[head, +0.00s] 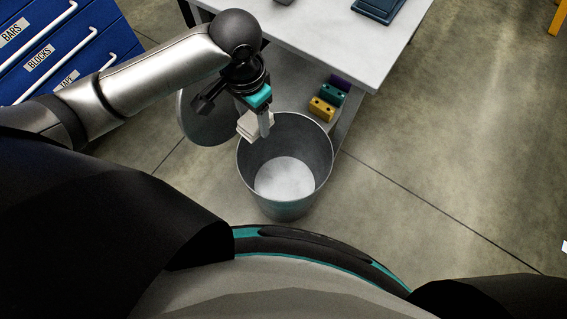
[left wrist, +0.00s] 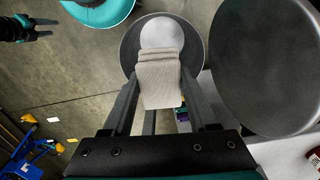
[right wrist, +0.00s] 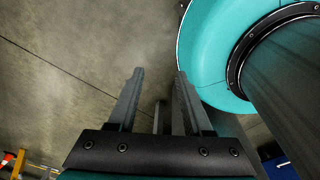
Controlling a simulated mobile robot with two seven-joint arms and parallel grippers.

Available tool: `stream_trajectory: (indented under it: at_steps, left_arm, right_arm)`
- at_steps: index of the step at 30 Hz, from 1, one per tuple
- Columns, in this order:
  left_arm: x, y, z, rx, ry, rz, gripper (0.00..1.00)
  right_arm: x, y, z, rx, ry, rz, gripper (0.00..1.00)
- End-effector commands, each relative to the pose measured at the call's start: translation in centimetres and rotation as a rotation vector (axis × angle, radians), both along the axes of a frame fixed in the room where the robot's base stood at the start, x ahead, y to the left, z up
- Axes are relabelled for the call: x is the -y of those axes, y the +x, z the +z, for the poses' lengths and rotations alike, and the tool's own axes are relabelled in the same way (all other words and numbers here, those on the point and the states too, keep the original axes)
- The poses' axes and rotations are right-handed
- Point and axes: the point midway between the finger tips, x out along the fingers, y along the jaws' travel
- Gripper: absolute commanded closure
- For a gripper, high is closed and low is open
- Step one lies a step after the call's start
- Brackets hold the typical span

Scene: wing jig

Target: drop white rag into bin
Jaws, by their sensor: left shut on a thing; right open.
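The white rag (head: 251,126) hangs folded from my left gripper (head: 266,122), which is shut on it. The rag is above the left rim of the round metal bin (head: 318,150) in the head view. The bin is open at the top, and its pale floor shows nothing lying on it. In the left wrist view the rag (left wrist: 158,82) is between the fingers, with the bin (left wrist: 129,50) beyond and below it. My right gripper (right wrist: 155,85) is open and empty above bare floor in the right wrist view.
A white-topped table (head: 340,40) stands behind the bin. Purple, green and yellow blocks (head: 322,108) sit on its lower shelf next to the bin. A round grey lid or disc (head: 190,118) is left of the bin. A blue drawer cabinet (head: 60,45) is at the far left.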

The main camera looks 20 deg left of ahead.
Motion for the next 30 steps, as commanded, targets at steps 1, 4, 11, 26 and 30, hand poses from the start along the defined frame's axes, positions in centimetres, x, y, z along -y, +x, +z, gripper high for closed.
stream_trajectory:
  at_steps: [1, 4, 11, 26, 30]
  left_arm:
    - [0.2, 0.4, -1.3, 0.0, -0.003, -0.087, 0.96]
    - [0.6, 1.1, -2.9, 0.0, -0.01, -0.27, 0.96]
    - [1.4, 2.6, -6.5, 0.006, -0.021, -0.692, 0.96]
    - [2.6, 5.8, -14.2, 0.021, -0.022, -1.619, 0.96]
    - [2.8, 6.7, -16.0, 0.022, -0.017, -1.858, 0.96]
  right_arm:
    - [0.3, 0.5, -0.9, 0.008, -0.004, -0.001, 0.5]
    - [0.5, 1.0, -1.7, 0.017, -0.005, -0.005, 0.5]
    - [0.1, 0.7, -3.7, 0.015, 0.001, -0.01, 0.5]
    - [2.1, 2.6, -7.8, 0.052, -0.023, -0.013, 0.5]
    - [2.8, 4.2, -8.6, 0.074, -0.03, -0.015, 0.5]
